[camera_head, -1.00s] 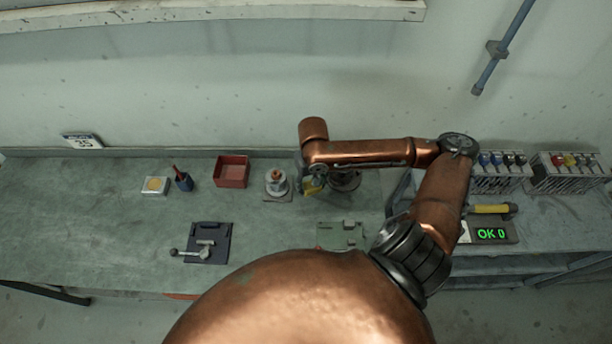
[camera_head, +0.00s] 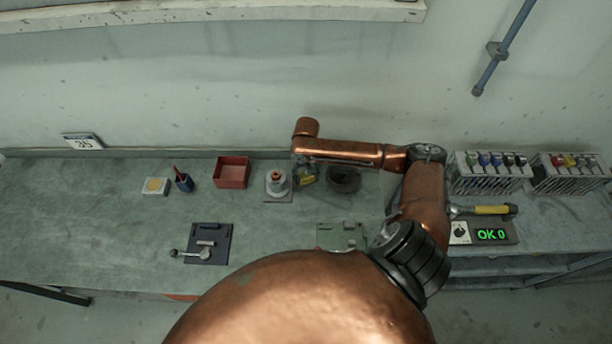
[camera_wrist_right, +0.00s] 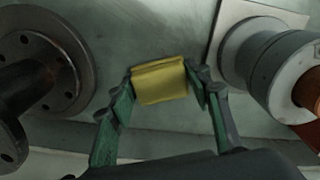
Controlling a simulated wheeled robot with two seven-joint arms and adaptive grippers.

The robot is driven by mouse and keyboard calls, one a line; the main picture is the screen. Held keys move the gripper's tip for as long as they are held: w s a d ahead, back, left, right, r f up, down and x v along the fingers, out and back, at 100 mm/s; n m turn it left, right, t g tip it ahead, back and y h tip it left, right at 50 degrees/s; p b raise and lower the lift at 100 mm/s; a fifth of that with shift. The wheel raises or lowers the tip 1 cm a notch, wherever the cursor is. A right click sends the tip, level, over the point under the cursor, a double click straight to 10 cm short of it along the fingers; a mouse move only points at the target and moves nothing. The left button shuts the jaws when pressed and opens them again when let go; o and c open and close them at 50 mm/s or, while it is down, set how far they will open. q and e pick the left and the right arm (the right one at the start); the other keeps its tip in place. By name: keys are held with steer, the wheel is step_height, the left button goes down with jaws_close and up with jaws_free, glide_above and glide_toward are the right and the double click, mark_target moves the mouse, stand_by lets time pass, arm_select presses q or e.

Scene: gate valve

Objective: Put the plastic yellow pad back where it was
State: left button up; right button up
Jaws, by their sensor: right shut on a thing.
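The yellow pad (camera_wrist_right: 160,80) is a small soft-edged block between the green fingertips of my right gripper (camera_wrist_right: 165,84) in the right wrist view. The fingers are shut on its two sides. Beneath it is the grey bench top; I cannot tell whether the pad touches it. In the head view my right gripper (camera_head: 306,176) is small and points down at the back of the bench, between a dark round flanged part (camera_head: 344,179) and a grey cylinder with a copper top (camera_head: 277,183). My left gripper is not in view.
The flanged part (camera_wrist_right: 38,75) and the grey cylinder (camera_wrist_right: 280,70) stand close on either side in the wrist view. A red box (camera_head: 232,172) is farther left. A green plate (camera_head: 341,236) and a dark fixture with a lever (camera_head: 208,243) lie nearer the front.

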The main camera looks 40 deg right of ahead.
steer(key=shift+f, duration=0.15)
steer(key=o, duration=0.8)
steer(key=shift+f, duration=0.15)
step_height(320, 180, up, 12)
steer(key=shift+r, duration=0.2)
